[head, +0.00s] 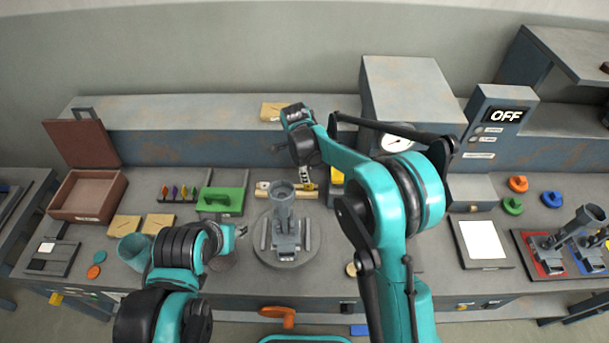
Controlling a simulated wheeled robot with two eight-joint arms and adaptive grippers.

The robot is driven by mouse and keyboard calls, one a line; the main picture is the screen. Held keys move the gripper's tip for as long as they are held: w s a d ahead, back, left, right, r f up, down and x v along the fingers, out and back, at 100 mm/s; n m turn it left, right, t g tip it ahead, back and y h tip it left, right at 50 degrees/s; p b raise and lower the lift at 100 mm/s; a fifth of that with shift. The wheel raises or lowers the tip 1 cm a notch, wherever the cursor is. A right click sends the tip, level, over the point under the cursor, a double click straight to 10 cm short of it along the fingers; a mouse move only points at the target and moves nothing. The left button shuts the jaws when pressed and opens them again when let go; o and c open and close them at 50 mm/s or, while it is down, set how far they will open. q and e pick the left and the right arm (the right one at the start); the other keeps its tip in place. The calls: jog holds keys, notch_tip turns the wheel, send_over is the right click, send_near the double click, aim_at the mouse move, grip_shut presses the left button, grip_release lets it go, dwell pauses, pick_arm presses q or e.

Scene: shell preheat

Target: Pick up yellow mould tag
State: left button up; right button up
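A small yellow piece (310,187) lies by a wooden strip behind the grey mould. My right gripper (307,180) points down right at this piece; its fingers are too small and dark to tell whether they hold it. My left gripper (241,231) is low over the bench, left of the grey mould; its finger opening is unclear.
The grey mould (283,222) stands upright on a round plate (262,242) at the middle. A green block (221,200), an open brown box (107,190) and a teal cup (132,249) are to the left. A gauge (397,140) is on the grey housing behind my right arm.

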aim_at(308, 188)
jog(key=f, duration=0.2)
jog(key=w+f, duration=0.1)
jog(key=shift+a+f+m+b, duration=0.25)
jog(key=shift+m+b, duration=0.15)
jog(key=f, duration=0.1)
jog(key=f+b, duration=0.1)
jog(key=f, duration=0.1)
jog(key=d+f, duration=0.1)
jog(key=f, duration=0.1)
jog(key=shift+w+f+b, duration=0.1)
jog(key=shift+w+b, duration=0.15)
jog(key=shift+b, duration=0.15)
jog(key=shift+c, duration=1)
grip_shut()
